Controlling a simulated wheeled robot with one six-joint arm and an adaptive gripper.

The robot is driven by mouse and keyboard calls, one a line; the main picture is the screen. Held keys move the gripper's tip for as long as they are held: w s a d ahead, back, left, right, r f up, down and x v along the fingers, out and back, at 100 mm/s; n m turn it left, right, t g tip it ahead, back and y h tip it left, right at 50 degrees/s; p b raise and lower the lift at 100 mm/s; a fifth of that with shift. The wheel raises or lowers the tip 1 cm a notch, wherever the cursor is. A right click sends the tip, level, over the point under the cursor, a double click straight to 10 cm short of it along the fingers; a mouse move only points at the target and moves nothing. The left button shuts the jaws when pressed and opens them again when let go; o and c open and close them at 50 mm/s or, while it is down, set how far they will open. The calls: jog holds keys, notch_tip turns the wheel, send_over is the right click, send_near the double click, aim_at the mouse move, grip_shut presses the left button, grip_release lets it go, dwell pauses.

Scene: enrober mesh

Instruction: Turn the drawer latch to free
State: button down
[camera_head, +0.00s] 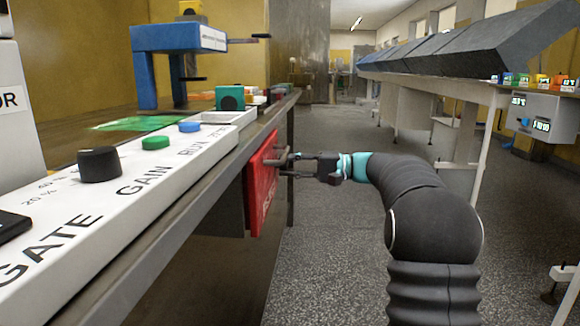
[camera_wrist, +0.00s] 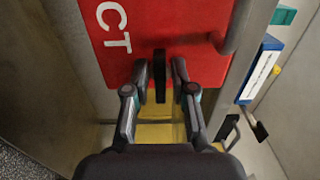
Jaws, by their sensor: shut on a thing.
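The red drawer front (camera_head: 262,186) with white lettering is under the bench edge in the head view, and it fills the top of the wrist view (camera_wrist: 115,45). The dark latch (camera_wrist: 159,72) stands out from the red front, between my fingers. My gripper (camera_wrist: 163,90) reaches it from the aisle side and is shut on the latch. My gripper also shows in the head view (camera_head: 298,168) at the red front. A grey bar handle (camera_wrist: 232,30) is at the right of the latch in the wrist view. The exact angle of the latch is hard to tell.
A white control panel (camera_head: 130,190) with a black knob (camera_head: 99,164) and green and blue buttons lies on the bench above. A blue press frame (camera_head: 146,78) stands behind it. The aisle floor (camera_head: 330,240) is clear.

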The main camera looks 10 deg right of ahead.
jog(key=c, duration=1.2)
grip_release()
jog(key=v, duration=1.2)
